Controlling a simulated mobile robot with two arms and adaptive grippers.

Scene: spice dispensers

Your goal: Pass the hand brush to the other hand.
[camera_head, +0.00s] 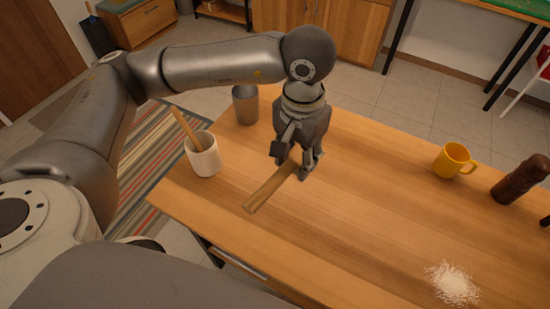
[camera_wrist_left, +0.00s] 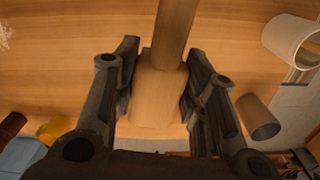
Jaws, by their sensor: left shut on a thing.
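The hand brush shows as a wooden handle (camera_head: 268,189) in the head view, slanting down and left from my left gripper (camera_head: 296,162) over the table. My left gripper is shut on the brush; in the left wrist view its fingers stand on both sides of the wider wooden part (camera_wrist_left: 158,92), and the narrower handle (camera_wrist_left: 175,30) runs up out of the frame. Any bristles are hidden. I cannot tell whether the brush touches the table. My right gripper is in neither view.
On the wooden table (camera_head: 350,235) are a white cup (camera_head: 204,158) holding a wooden stick, a grey cup (camera_head: 245,105), a yellow mug (camera_head: 454,160), a dark brown grinder (camera_head: 520,180) and a white powder pile (camera_head: 452,284). The table's middle is clear.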

